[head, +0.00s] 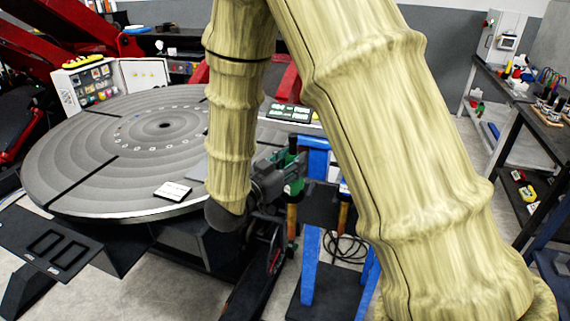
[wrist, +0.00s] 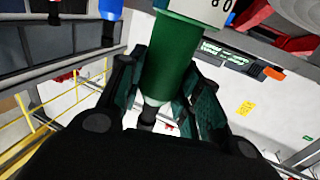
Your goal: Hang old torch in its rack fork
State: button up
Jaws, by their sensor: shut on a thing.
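My gripper (wrist: 166,92) is shut on the old torch, whose green cylindrical body (wrist: 168,62) sits between the two dark fingers in the wrist view. A white section with dark characters (wrist: 205,8) shows at its top edge. In the head view my gripper (head: 272,182) is beside the blue rack stand (head: 310,250), at its left. The torch's green part (head: 297,172) shows at the fingers, with an orange-brown length (head: 292,222) below it. The rack fork is not clear, being partly behind my arm; I cannot tell whether the torch touches it.
A large round grooved positioner table (head: 90,150) fills the left, with a white card (head: 172,190) on its rim. Another orange-handled item (head: 342,215) is at the stand's right. Black cable (head: 345,248) lies coiled behind it. Dark workbenches (head: 530,140) stand at right.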

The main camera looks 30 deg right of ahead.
aim_at(292, 193)
jog(key=w+d+f+b, duration=0.2)
jog(key=w+d+f, duration=0.1)
jog(key=w+d, duration=0.4)
jog(key=shift+d+f, duration=0.35)
jog(key=shift+d, duration=0.25)
dwell(1.2)
jog(key=shift+a+f, duration=0.1)
jog(key=shift+f, duration=0.15)
dwell(1.1)
jog(key=o, duration=1.1)
jog(key=shift+f, duration=0.15)
jog(key=v, duration=1.2)
